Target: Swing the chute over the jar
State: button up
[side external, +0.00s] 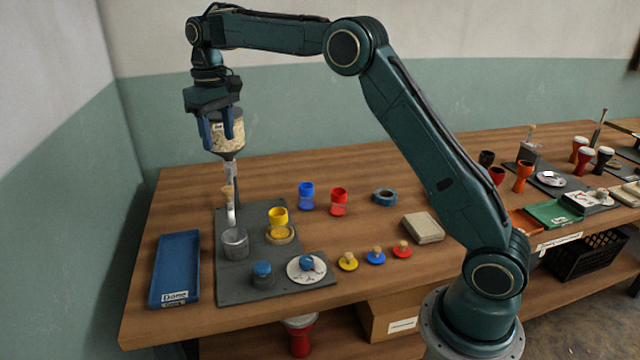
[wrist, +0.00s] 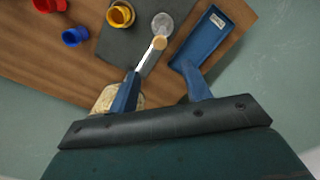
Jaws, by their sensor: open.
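A white chute (side external: 231,214) with a wooden knob (side external: 228,193) slopes down below a hopper (side external: 229,134) of pale grains. A grey jar (side external: 235,244) stands on the dark board. The chute's lower end shows just above the jar's rim in the side view; I cannot tell how well it is centred. In the wrist view the chute (wrist: 146,58) points toward the jar (wrist: 162,22), with the knob (wrist: 159,43) near it. My gripper (side external: 218,141) is high up beside the hopper, pointing down, open. In the wrist view nothing shows between its fingers (wrist: 162,84).
A yellow goblet (side external: 278,217) stands on a wooden ring right of the jar. A blue tray (side external: 175,270) lies left of the board (side external: 240,289). A blue-knobbed block (side external: 263,276) and white dial (side external: 306,269) are in front. Blue (side external: 306,195) and red (side external: 339,201) goblets stand behind.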

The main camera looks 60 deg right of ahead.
aim_at(227, 188)
notch_tip(227, 188, down, 12)
jog(key=shift+f, duration=0.25)
dwell(0.4)
grip_shut()
